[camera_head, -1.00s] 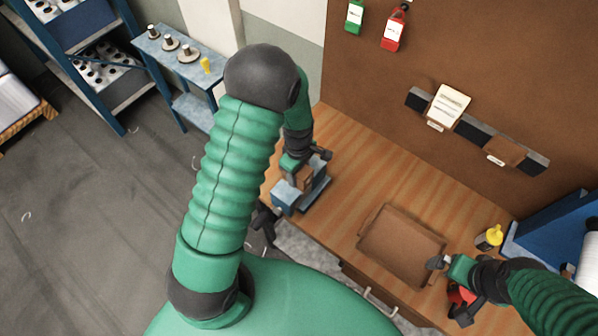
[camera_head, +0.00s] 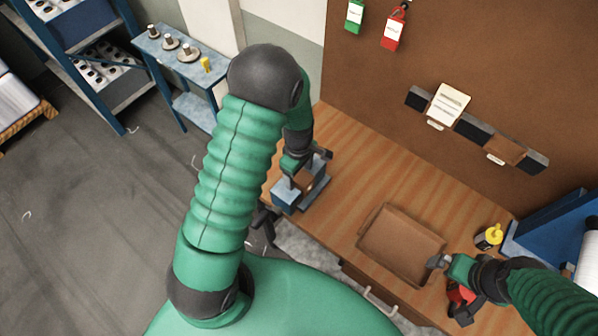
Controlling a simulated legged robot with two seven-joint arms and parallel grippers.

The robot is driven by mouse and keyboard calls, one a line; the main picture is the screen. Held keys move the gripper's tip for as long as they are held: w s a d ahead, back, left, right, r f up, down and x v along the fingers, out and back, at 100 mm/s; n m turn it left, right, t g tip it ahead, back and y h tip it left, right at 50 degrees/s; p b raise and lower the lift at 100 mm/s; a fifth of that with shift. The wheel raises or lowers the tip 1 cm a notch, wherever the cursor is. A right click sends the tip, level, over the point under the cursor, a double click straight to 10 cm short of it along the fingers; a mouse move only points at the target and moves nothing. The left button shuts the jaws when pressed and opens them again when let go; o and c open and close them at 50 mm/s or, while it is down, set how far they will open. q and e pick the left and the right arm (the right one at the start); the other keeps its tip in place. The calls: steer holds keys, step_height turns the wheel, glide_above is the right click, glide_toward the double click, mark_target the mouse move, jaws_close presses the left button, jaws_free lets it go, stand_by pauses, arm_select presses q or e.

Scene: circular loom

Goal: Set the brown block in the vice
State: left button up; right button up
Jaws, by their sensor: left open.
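The brown block (camera_head: 304,181) sits in the blue-grey vice (camera_head: 287,201) at the left end of the wooden bench, between the vice's jaws. My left gripper (camera_head: 301,178) comes down from above and is at the block with its jaws open. The fingers and arm partly cover the block, so how deep it sits is hard to see. My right gripper (camera_head: 436,262) is at the right edge of the brown tray, away from the vice. Its fingers are too small to read.
An empty brown tray (camera_head: 375,249) lies on the bench. A yellow-topped bottle (camera_head: 490,237) and a red object (camera_head: 459,294) are near my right arm. The bench between vice and tray is clear. A pegboard wall (camera_head: 440,40) stands behind.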

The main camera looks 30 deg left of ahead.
mark_target(299, 174)
arm_select(q)
step_height(299, 174, up, 17)
steer(key=b, duration=0.3)
steer(key=shift+w+f, duration=0.1)
steer(key=shift+f, duration=0.05)
stand_by(0.6)
